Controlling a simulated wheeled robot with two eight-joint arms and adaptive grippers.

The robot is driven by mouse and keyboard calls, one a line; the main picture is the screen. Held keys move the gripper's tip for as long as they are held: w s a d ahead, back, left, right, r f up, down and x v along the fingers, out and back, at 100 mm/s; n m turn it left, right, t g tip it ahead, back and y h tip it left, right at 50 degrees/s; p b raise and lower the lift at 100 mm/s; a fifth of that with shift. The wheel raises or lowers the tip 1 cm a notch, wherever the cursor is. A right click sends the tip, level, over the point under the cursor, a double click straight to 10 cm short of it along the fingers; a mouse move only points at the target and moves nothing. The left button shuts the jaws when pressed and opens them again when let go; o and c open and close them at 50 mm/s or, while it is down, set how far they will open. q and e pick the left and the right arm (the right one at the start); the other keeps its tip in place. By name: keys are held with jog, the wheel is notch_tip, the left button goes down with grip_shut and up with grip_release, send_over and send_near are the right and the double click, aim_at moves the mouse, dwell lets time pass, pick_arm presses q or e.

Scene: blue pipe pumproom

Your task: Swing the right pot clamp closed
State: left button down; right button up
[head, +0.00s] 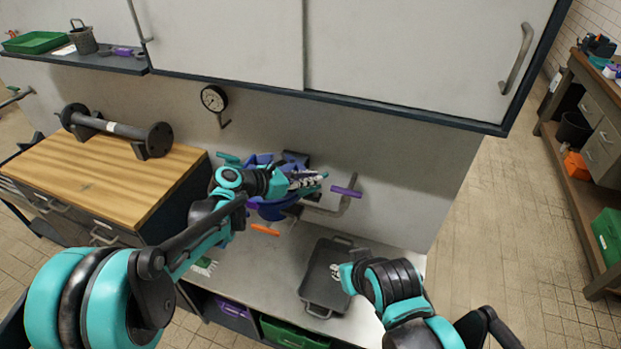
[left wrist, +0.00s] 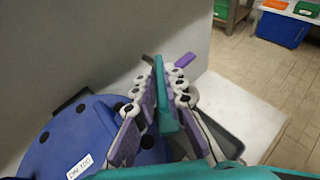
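The blue pot (head: 270,208) stands against the wall at the back of the bench, partly hidden by my left arm. Its blue lid (left wrist: 62,145) fills the lower left of the left wrist view, with a white label. My left gripper (head: 312,181) is at the pot's right side. Between its purple finger pads is a teal bar (left wrist: 166,98), seemingly the right clamp's handle, with the pads close against both sides. The clamp's hinge is hidden. A similar teal handle (head: 228,157) sticks out at the pot's back left. My right gripper (head: 342,272) hangs over the dark tray; its fingers are too small to judge.
A purple handle (head: 346,191) on a grey bent rod stands just right of my left gripper. An orange handle (head: 265,230) is in front of the pot. The dark tray (head: 322,285) lies on the bench. A wooden-topped cabinet (head: 105,165) stands left; cupboards hang above.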

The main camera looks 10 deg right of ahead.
dwell(0.4)
pick_arm(q)
jog(key=m+g, duration=0.1)
jog(key=g, duration=0.1)
jog(key=m+g, duration=0.2)
jog(key=shift+w+a+h+p, duration=0.1)
jog(key=shift+w+h+p, duration=0.25)
jog(key=shift+h+p, duration=0.05)
jog(key=shift+w+m+g+p, duration=0.15)
jog(key=shift+m+g+p, duration=0.15)
jog(key=shift+m+g, duration=0.75)
jog(key=m+g+p, duration=0.1)
jog(key=m+g, duration=0.1)
jog(key=g, duration=0.1)
jog(key=shift+w+m+y, duration=0.15)
jog(key=shift+m+y, duration=0.2)
jog(key=shift+y, duration=0.05)
jog(key=shift+w+d+m+g+y+p, duration=0.1)
jog(key=shift+m+g+y+p, duration=0.25)
jog(key=shift+m+g+p, duration=0.25)
jog(key=shift+w+d+m+g+y+p, duration=0.1)
jog(key=shift+m+g+y+p, duration=0.3)
jog(key=shift+m+g, duration=0.4)
jog(key=shift+s, duration=0.1)
jog(key=c, duration=1.6)
grip_release()
